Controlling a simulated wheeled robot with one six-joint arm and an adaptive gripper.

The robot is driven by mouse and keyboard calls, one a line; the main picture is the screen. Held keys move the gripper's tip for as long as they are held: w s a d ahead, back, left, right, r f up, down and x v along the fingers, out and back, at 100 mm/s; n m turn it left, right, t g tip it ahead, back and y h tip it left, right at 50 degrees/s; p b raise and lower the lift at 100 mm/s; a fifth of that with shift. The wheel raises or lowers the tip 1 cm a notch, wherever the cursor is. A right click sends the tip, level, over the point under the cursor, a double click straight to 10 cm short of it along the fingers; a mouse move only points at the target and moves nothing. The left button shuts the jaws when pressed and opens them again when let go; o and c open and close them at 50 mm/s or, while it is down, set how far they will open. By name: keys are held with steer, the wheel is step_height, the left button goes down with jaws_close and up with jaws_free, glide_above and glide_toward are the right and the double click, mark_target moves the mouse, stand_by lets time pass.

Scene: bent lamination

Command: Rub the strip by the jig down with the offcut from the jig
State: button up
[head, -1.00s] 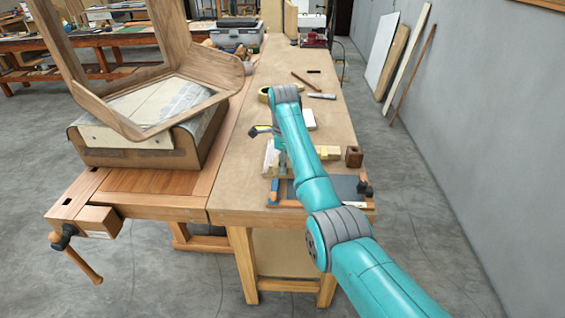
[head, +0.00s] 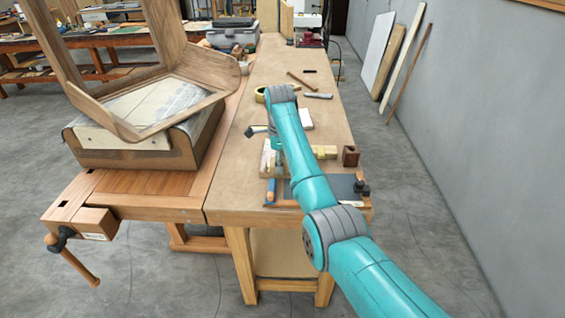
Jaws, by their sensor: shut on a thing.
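My gripper (head: 280,163) points down over the near part of the bench, partly hidden by my own arm. It is shut on a small piece that I take for the offcut; that piece is too small and covered to make out. Pale wood pieces (head: 267,157) stand just left of my gripper. A pale wood block (head: 325,152) shows right of my arm. I cannot tell which of these pale pieces is the jig or the strip. Contact between the held piece and the wood cannot be seen.
A brown block (head: 350,156) and a dark mat (head: 340,187) lie at the right near edge of the bench (head: 230,185). A tape roll (head: 261,97), a hammer (head: 301,82) and a white block (head: 306,118) lie farther back. A bent wood frame (head: 190,95) stands left.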

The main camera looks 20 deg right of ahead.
steer(key=shift+f, duration=0.1)
stand_by(0.4)
steer(key=shift+s+d, duration=0.2)
steer(key=shift+d, duration=0.35)
steer(key=shift+a, duration=0.1)
steer(key=shift+w+a, duration=0.25)
steer(key=shift+a, duration=0.3)
steer(key=shift+d, duration=0.1)
steer(key=shift+s+d, duration=0.25)
steer(key=shift+d, duration=0.3)
steer(key=shift+a, duration=0.15)
stand_by(0.3)
steer(key=shift+w+a, duration=0.2)
steer(key=shift+a, duration=0.3)
